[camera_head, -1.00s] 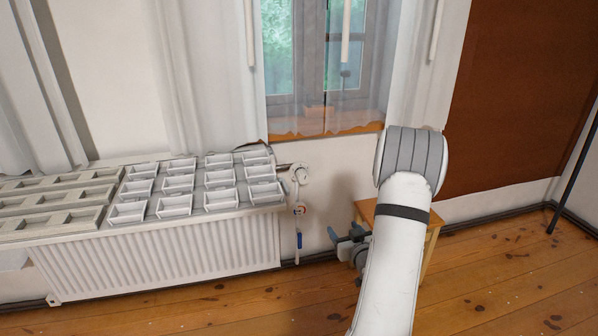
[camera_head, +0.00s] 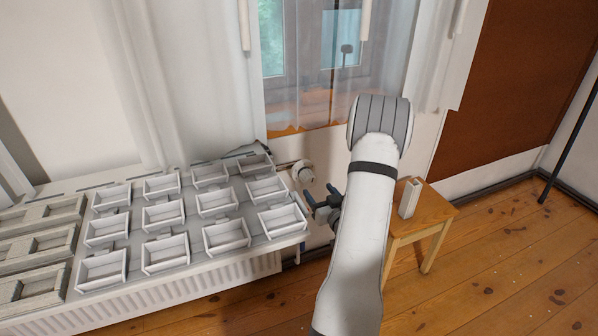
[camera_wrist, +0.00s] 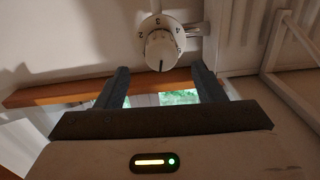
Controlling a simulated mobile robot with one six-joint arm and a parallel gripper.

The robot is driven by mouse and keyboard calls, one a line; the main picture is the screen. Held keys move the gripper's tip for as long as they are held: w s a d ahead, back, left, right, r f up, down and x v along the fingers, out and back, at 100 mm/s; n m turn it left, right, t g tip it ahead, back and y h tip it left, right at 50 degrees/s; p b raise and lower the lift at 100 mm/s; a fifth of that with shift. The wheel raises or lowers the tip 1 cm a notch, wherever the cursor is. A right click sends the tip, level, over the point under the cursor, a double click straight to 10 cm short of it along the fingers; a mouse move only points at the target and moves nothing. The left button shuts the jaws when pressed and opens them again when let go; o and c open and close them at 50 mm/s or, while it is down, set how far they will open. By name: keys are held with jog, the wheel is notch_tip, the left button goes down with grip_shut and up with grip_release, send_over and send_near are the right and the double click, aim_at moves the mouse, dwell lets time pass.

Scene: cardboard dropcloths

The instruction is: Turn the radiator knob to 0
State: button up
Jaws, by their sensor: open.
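The white radiator knob (camera_head: 303,172) sticks out at the right end of the radiator (camera_head: 215,285), below the window. In the wrist view the knob (camera_wrist: 160,48) is at the top middle, with dark numbers around it and a dark mark on its near face. Small digits are hard to read, so I cannot tell its setting. My gripper (camera_head: 318,206) is open and empty, just below and right of the knob in the head view. In the wrist view its two dark fingers (camera_wrist: 161,72) point toward the knob, one to either side and apart from it.
White trays (camera_head: 225,236) cover the radiator's top, close left of my gripper. A wooden stool (camera_head: 436,211) with a small white object (camera_head: 410,198) stands right of my arm. A sheer curtain (camera_head: 200,80) hangs behind. The wooden floor (camera_head: 500,270) at right is clear.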

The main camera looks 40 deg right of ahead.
aim_at(312, 183)
jog(key=b+x, duration=0.1)
jog(key=x, duration=0.6)
jog(key=shift+w, duration=0.45)
jog(key=shift+c, duration=0.4)
